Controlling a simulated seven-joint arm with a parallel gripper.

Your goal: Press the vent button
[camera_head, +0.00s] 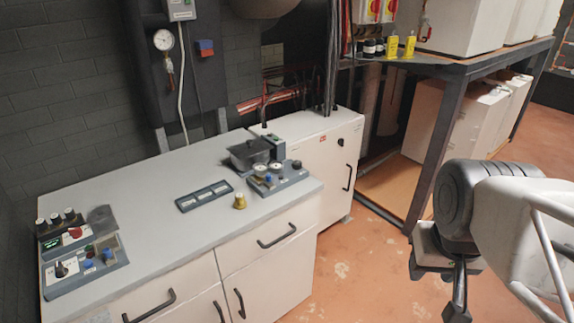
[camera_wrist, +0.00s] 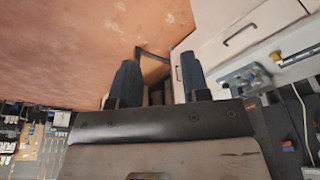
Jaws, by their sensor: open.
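A left control panel (camera_head: 82,262) sits on the grey counter, with black knobs, a red button (camera_head: 76,232), a blue button (camera_head: 88,264) and a green display. A right control panel (camera_head: 272,180) sits near the counter's far right corner, with knobs and a blue button (camera_head: 268,179). No label is readable, so I cannot tell which is the vent button. My gripper (camera_head: 455,290) is at the right, over the floor, apart from both panels. In the wrist view its two dark fingers stand apart, open and empty (camera_wrist: 160,65).
The counter (camera_head: 150,195) holds a flat dark switch strip (camera_head: 204,196) and a small brass knob (camera_head: 240,201). Drawer handles stick out in front. A metal rack (camera_head: 440,150) with white boxes stands behind my arm. The orange floor (camera_head: 350,270) between is clear.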

